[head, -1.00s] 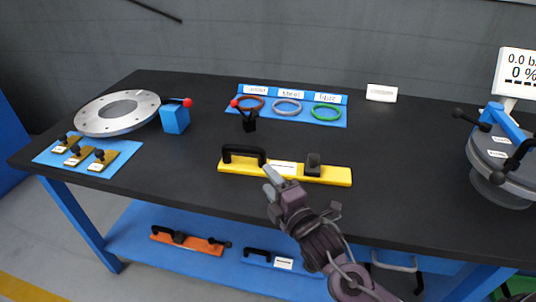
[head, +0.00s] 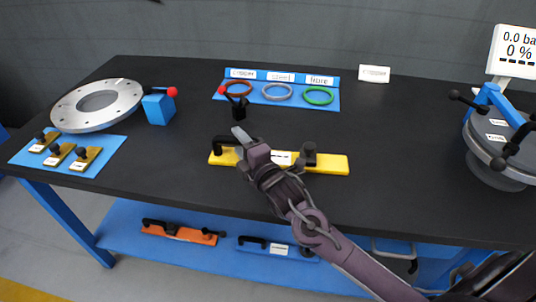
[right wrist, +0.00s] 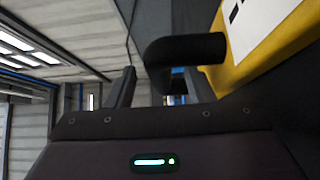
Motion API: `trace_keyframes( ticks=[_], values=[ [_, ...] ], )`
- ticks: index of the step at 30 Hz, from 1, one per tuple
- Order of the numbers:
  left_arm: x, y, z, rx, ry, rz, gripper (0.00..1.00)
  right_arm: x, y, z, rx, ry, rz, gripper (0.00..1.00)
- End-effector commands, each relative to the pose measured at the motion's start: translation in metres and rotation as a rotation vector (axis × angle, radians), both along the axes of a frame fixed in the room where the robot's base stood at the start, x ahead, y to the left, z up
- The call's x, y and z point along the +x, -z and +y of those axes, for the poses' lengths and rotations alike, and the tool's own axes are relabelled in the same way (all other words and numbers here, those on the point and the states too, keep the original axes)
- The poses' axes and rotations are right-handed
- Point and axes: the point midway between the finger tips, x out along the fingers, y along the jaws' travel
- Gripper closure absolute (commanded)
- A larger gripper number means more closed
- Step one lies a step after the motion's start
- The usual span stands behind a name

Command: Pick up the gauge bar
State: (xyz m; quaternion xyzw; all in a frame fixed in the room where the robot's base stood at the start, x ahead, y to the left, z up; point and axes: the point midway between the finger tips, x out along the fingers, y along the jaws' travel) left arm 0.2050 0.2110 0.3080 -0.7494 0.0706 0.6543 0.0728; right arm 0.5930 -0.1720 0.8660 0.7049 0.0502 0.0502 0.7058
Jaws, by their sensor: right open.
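The gauge bar (head: 335,164), a yellow bar with a black handle, a white label and a black knob, lies on the dark table top. My right gripper (head: 241,136) is over its left part, by the handle (head: 219,143), and partly hides it. In the right wrist view the open fingers (right wrist: 160,88) show with the black handle (right wrist: 185,50) at and beyond the fingertips. The yellow bar (right wrist: 258,50) is at the upper right there. I cannot tell whether a finger touches the handle. My left gripper is out of view.
A blue mat with red, grey and green rings (head: 318,96) lies behind the bar. A small black clamp with a red knob (head: 236,105) stands close behind the handle. A metal flange (head: 70,115) is at left, a round vessel (head: 495,165) at right. Orange (head: 165,231) and blue bars are on the lower shelf.

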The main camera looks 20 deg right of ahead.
Motion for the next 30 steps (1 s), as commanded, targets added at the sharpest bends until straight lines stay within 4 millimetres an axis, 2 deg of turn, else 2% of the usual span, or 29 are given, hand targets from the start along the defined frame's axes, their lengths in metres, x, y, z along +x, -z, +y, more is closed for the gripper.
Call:
trace_keyframes(
  ticks=[3, 10, 21, 30],
  values=[
    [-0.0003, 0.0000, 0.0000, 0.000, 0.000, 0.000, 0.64, 0.0081, 0.0000, 0.0016, 0.001, 0.000, 0.000, 0.52],
    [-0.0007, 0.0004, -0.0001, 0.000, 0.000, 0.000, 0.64, 0.0084, 0.0003, 0.0018, 0.001, -0.001, 0.000, 0.53],
    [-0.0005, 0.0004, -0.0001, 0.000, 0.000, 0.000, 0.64, 0.0083, 0.0005, 0.0016, 0.001, -0.001, 0.001, 1.00],
    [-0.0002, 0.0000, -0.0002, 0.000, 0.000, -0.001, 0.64, 0.0085, -0.0023, 0.0014, 0.001, -0.001, -0.005, 1.00]
  ],
)
